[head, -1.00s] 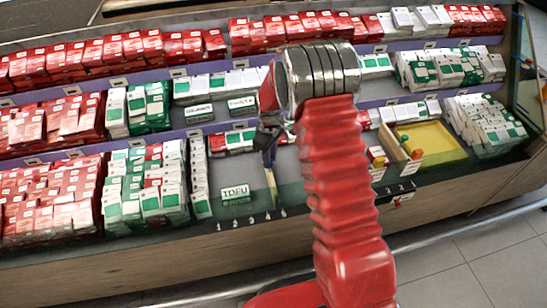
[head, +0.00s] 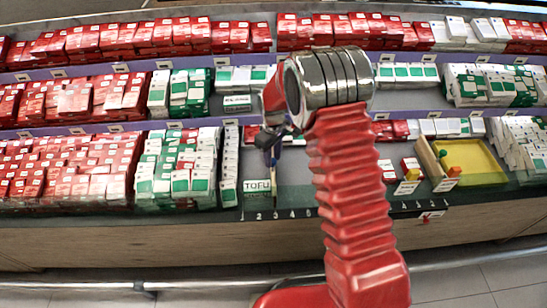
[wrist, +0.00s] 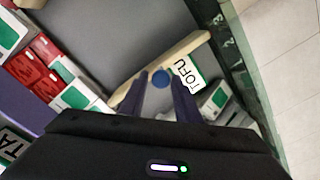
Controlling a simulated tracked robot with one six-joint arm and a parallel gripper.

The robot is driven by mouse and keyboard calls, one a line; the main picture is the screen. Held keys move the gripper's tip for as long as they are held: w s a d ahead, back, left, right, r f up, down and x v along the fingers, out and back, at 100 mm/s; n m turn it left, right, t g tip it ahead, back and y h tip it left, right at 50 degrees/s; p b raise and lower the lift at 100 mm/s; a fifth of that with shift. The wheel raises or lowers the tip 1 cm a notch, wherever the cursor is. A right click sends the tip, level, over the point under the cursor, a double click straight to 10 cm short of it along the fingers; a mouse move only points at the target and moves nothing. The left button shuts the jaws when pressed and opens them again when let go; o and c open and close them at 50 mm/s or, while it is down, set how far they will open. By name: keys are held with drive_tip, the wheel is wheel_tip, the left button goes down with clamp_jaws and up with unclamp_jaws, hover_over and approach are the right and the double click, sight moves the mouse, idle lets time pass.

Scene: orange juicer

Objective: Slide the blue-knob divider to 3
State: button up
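The wooden divider (wrist: 195,45) with its blue knob (wrist: 160,79) shows in the wrist view, slanting across the shelf. In the head view the divider (head: 274,187) stands just right of the TOFU label (head: 257,186), its front end near the 3 on the number strip (head: 276,215). My gripper (wrist: 157,77) has its two fingers on either side of the blue knob, close around it; it appears shut on the knob. In the head view my gripper (head: 268,147) is over the divider, and the knob is hard to make out.
White-and-green boxes (head: 180,170) stand left of the divider. The shelf bay to its right is mostly bare (head: 293,178). A yellow tray with a wooden edge (head: 478,165) is farther right. Red boxes (head: 70,170) fill the left side.

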drive_tip(key=shift+o, duration=1.4)
wheel_tip(320, 180, up, 14)
drive_tip(key=shift+f, duration=0.15)
